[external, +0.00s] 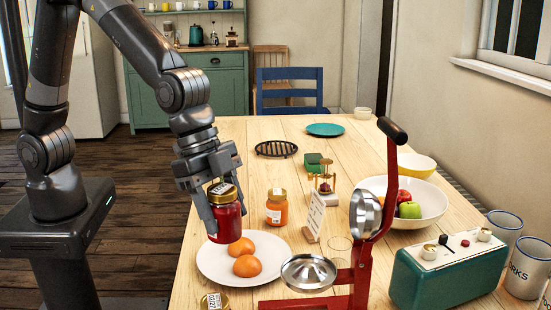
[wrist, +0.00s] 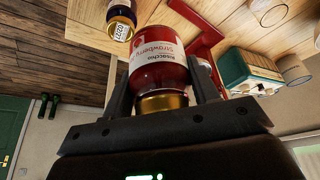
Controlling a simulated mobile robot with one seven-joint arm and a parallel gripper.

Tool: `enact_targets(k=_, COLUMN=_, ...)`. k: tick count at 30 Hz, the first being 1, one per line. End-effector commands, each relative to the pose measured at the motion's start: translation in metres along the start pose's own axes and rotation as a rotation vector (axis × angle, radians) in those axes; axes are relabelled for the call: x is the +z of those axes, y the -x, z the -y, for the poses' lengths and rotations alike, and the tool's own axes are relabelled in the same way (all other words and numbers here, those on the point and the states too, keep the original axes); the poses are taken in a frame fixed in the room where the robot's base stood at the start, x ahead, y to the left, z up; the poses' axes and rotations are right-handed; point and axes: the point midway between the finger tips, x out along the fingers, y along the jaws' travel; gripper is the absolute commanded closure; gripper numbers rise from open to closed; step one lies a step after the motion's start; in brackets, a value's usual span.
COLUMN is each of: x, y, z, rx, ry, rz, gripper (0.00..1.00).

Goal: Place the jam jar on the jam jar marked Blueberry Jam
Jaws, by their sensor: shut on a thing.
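My gripper (external: 226,205) is shut on a red jam jar (external: 226,222) with a gold lid, held upright above the left rim of a white plate. In the wrist view the held jar (wrist: 157,70) sits between both fingers, and its label reads strawberry. A second jar with dark contents (wrist: 121,13) shows at the top of the wrist view. In the external view a jar's gold lid with a date sticker (external: 214,301) shows at the bottom edge, nearer the camera than the held jar; its body is cut off. I cannot read the name on its label.
Two oranges (external: 247,266) lie on the white plate (external: 211,262). An orange jam jar (external: 277,207) stands behind it. The table's left edge is close.

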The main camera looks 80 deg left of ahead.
Motion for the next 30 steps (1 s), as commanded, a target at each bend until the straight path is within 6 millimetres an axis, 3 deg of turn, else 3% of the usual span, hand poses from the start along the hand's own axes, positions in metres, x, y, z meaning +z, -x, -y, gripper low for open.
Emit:
enact_targets(k=1, x=-0.002, y=0.004, z=-0.026, rx=0.013, ry=-0.034, rz=-0.003, gripper=0.84)
enact_targets(k=6, x=0.000, y=0.016, z=-0.095, rx=0.047, ry=-0.119, rz=-0.003, gripper=0.84)
enact_targets(k=10, x=0.005, y=0.025, z=-0.134, rx=0.067, ry=-0.168, rz=-0.004, gripper=0.84)
enact_targets(k=15, x=0.010, y=0.032, z=-0.163, rx=0.082, ry=-0.204, rz=-0.005, gripper=0.84)
enact_targets(k=20, x=0.010, y=0.026, z=-0.161, rx=0.086, ry=-0.210, rz=-0.003, gripper=0.84)
enact_targets(k=30, x=-0.005, y=-0.028, z=-0.096, rx=0.086, ry=-0.208, rz=-0.002, gripper=0.84)
